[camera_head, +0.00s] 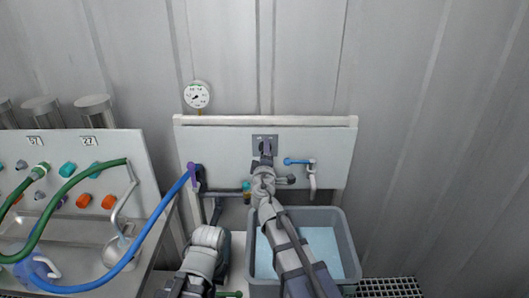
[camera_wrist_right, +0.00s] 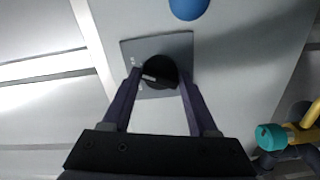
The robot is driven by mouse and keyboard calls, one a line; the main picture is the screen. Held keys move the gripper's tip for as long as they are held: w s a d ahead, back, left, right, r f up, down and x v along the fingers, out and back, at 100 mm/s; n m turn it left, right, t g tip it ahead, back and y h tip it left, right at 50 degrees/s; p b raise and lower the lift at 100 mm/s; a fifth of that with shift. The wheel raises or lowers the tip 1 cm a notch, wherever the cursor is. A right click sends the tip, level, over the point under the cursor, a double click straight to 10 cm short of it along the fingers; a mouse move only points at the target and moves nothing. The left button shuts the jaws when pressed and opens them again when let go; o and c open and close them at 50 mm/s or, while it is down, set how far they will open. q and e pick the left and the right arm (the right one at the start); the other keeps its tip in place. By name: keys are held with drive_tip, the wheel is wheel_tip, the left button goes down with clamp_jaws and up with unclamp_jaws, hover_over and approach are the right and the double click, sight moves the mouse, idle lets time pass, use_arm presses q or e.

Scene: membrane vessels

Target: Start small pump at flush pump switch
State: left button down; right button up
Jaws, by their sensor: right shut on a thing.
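The flush pump switch is a black round knob (camera_wrist_right: 160,70) with a pale mark, on a grey square plate (camera_wrist_right: 183,47) in the right wrist view. In the head view the plate (camera_head: 258,138) sits on the upper middle of the white wall panel. My right gripper (camera_wrist_right: 160,78) is shut on the knob, one finger at each side. In the head view my right gripper (camera_head: 264,155) reaches up to the plate and hides part of the knob. My left arm shows low in the head view, but its fingers cannot be made out.
A blue-handled tap (camera_head: 297,161) is right of the switch, and a gauge (camera_head: 197,95) is above the panel. A grey tub (camera_head: 347,245) with pale blue liquid stands below my right arm. At left are a sink bench and a blue hose (camera_head: 150,225). A teal knob (camera_wrist_right: 272,137) is lower right.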

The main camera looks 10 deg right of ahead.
drive_tip(key=shift+s+m, duration=0.15)
drive_tip(key=shift+m, duration=0.25)
drive_tip(key=o, duration=1.3)
drive_tip(key=shift+o, duration=0.2)
drive_tip(key=s+a, duration=0.1)
drive_tip(key=s, duration=0.6)
drive_tip(key=shift+s+a, duration=0.25)
